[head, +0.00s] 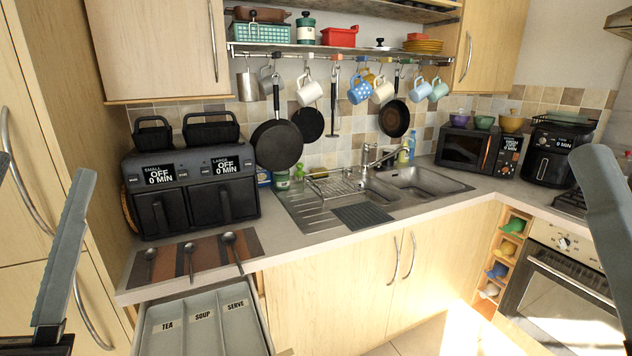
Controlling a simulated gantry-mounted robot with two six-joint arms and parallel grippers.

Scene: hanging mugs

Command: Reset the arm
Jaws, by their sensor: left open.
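My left gripper (45,172) is at the left edge with its two grey fingers apart, empty, in front of the tall wooden cabinet. My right gripper (600,190) shows at the right edge as one grey finger; its other finger is out of view. Both are apart from all objects. Mugs hang from the rail under the shelf: a steel mug (247,86), a white mug (309,92), a blue dotted mug (359,91), a cream mug (382,92), a light blue mug (420,90) and a teal mug (439,90).
A drawer (203,325) with labelled compartments stands open at front left. Spoons lie on a striped mat (192,258) above it. A black air fryer (190,180), the sink (415,183), a microwave (478,149) and another air fryer (552,156) line the counter.

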